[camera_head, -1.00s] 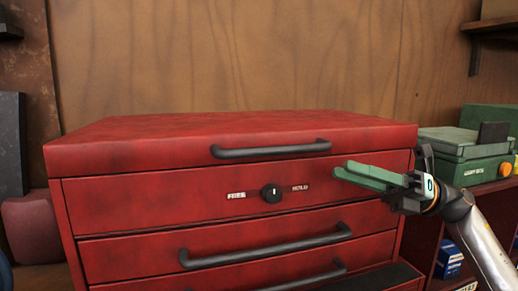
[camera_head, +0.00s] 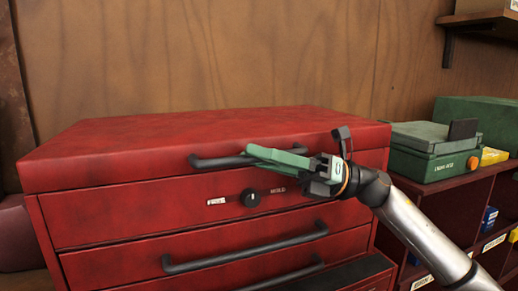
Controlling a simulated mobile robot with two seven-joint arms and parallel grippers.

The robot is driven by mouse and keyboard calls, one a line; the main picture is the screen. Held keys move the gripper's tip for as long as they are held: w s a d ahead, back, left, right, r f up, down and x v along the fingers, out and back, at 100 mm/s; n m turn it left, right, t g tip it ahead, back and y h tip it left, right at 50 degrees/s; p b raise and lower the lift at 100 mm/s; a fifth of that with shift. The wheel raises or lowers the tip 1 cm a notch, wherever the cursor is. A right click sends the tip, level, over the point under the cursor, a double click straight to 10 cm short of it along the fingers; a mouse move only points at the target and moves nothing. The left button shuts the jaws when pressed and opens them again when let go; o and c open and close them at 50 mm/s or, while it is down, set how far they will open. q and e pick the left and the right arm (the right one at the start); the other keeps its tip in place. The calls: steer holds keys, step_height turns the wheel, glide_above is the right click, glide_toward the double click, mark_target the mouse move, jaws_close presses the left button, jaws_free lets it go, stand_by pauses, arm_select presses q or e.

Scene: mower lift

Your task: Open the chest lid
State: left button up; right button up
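The red chest (camera_head: 80,210) fills the left and middle of the head view. Its lid (camera_head: 200,128) is down. A dark bar handle (camera_head: 215,163) runs along the lid's front edge. My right gripper (camera_head: 250,154) comes in from the right, with its green fingers pointing left across the right part of this handle and hiding some of it. I cannot tell whether the fingers touch the handle or how far apart they are. A black knob (camera_head: 250,198) sits below, between a FREE label and a HOLD label, with its mark pointing about up. My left gripper is out of view.
Drawers with dark handles (camera_head: 245,246) lie below the knob. To the right, a green case (camera_head: 432,165) and a yellow box (camera_head: 493,156) stand on a dark red shelf unit (camera_head: 480,200). A wooden wall (camera_head: 220,60) stands close behind the chest.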

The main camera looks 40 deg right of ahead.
steer(key=shift+w+a, duration=0.1)
steer(key=shift+a, duration=0.05)
jaws_close()
stand_by(1.4)
